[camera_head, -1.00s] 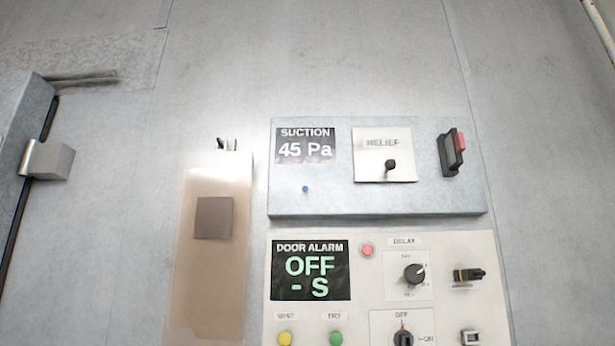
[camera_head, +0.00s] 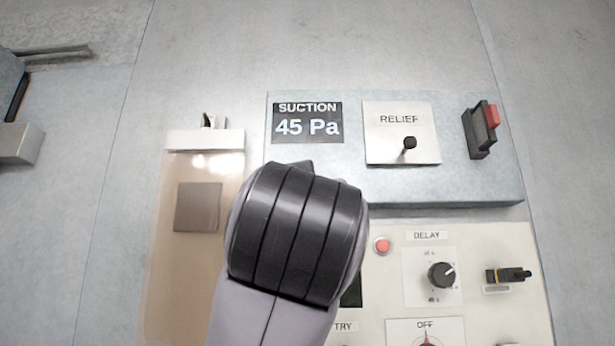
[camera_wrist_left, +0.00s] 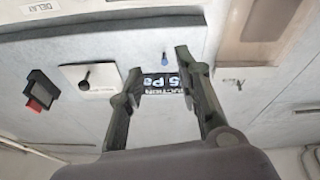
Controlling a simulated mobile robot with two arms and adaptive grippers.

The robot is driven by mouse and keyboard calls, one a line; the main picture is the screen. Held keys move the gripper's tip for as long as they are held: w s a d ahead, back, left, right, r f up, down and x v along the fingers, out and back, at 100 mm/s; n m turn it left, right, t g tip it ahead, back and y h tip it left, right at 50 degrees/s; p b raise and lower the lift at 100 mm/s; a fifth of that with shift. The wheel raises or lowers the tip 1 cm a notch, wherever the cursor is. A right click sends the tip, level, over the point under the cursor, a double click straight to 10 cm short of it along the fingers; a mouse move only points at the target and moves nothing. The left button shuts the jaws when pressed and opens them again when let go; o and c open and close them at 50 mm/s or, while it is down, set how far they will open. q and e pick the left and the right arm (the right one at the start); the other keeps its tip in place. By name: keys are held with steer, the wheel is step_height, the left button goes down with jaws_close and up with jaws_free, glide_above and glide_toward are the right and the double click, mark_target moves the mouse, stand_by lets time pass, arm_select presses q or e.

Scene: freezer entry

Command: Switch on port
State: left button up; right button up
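The suction panel (camera_head: 460,187) is a blue-grey wall box with a display (camera_head: 307,122) reading "SUCTION 45 Pa". On its white RELIEF plate (camera_head: 380,150) is a small black-knobbed lever (camera_head: 409,143). The plate shows upside down in the left wrist view (camera_wrist_left: 103,88). In the head view my arm hides the gripper and the panel's lower left. The lever is beside the fingers, untouched. My right gripper is not in view.
A black and red rocker (camera_head: 482,130) is at the panel's right end. Below is the door alarm panel (camera_head: 520,240), with a red button (camera_head: 382,246), a DELAY knob (camera_head: 441,275) and a black toggle (camera_head: 508,274). A tan cover (camera_head: 183,270) is at the left.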

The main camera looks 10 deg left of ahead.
arm_select(q)
step_height(320, 180, up, 4)
steer(key=s, duration=0.2)
steer(key=shift+t, duration=0.4)
steer(key=p+x, duration=1)
steer(key=x, duration=0.5)
steer(key=shift+w+a, duration=0.2)
steer(key=shift+w, duration=0.05)
steer(key=shift+w+p, duration=0.3)
steer(key=shift+w, duration=0.25)
steer(key=shift+c, duration=0.4)
jaws_close()
